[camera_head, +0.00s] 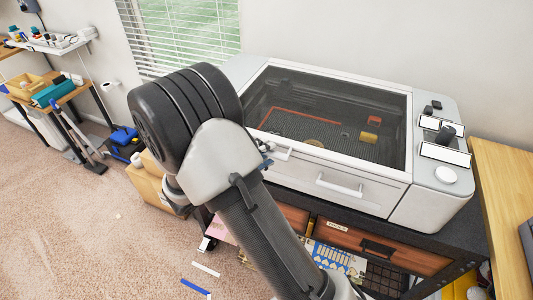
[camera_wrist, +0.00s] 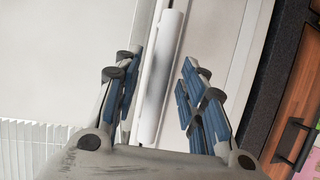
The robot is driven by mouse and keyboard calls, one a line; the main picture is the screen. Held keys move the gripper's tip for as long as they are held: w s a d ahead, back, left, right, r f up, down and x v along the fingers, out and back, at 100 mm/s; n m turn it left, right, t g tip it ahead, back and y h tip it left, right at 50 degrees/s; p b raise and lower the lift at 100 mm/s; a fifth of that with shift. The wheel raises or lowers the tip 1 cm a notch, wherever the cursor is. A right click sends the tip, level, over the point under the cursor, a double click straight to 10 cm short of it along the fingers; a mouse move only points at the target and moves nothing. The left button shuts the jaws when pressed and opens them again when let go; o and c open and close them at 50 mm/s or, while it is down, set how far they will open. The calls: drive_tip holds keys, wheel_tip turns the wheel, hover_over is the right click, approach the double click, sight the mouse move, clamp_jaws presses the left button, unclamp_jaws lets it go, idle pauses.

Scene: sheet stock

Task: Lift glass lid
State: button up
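The glass lid (camera_head: 335,95) is a dark, see-through pane in a white frame on top of a white machine (camera_head: 440,190). It lies shut. A white bar handle (camera_wrist: 158,80) runs between my fingers in the wrist view. My gripper (camera_wrist: 161,70) is open, with blue finger pads on either side of this bar; I cannot tell whether they touch it. In the head view my gripper (camera_head: 268,157) is mostly hidden behind my arm, near the lid's front left edge. A second white bar handle (camera_head: 340,187) is on the machine's front panel.
Small pieces and a red outline lie under the glass. Wooden drawers (camera_head: 380,247) sit below. A wooden table (camera_head: 505,190) stands at the right. Carpet (camera_head: 70,220) at the left is mostly clear.

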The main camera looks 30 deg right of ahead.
drive_tip(key=shift+x, duration=0.9)
drive_tip(key=shift+c, duration=0.2)
clamp_jaws()
